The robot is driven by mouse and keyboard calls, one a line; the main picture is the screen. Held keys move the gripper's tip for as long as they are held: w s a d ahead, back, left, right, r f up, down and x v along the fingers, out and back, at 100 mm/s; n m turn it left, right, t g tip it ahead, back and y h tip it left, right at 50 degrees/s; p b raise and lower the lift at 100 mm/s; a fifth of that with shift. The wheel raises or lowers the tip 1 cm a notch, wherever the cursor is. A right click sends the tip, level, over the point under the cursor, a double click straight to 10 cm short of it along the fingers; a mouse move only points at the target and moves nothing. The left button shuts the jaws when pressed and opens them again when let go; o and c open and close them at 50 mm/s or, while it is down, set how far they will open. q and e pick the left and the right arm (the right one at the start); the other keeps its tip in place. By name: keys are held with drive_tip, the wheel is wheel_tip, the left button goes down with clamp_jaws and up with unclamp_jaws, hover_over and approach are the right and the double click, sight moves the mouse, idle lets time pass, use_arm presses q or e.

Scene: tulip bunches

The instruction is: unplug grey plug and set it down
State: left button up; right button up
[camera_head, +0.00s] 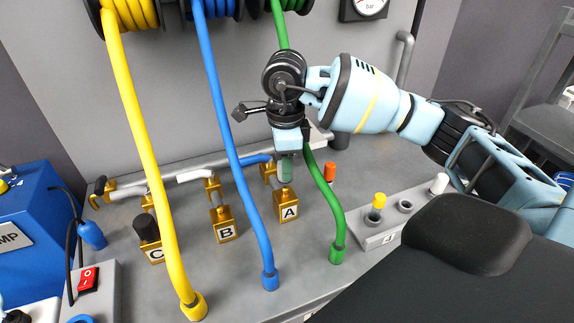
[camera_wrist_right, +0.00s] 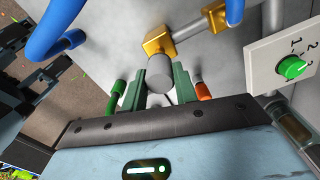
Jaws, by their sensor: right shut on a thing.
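My right gripper (camera_head: 286,168) reaches down over the gold block marked A (camera_head: 285,203). Its green fingers are shut on the grey plug (camera_wrist_right: 159,74), a short grey cylinder seen between the fingertips (camera_wrist_right: 159,84) in the right wrist view. In the head view the fingers hide the plug. The fingertips are at the top of block A; I cannot tell whether the plug is still seated in it. My left gripper is in neither view.
Yellow (camera_head: 150,170), blue (camera_head: 240,180) and green (camera_head: 327,195) hoses hang around the arm. Block B (camera_head: 224,228) and block C, with a black plug (camera_head: 147,229), stand left. A grey holder (camera_head: 375,240) with a yellow-topped piece (camera_head: 378,201) stands right. An orange piece (camera_head: 330,172) is nearby.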

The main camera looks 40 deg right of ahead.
drive_tip(key=shift+r+p, duration=0.3)
drive_tip(key=shift+r, duration=0.95)
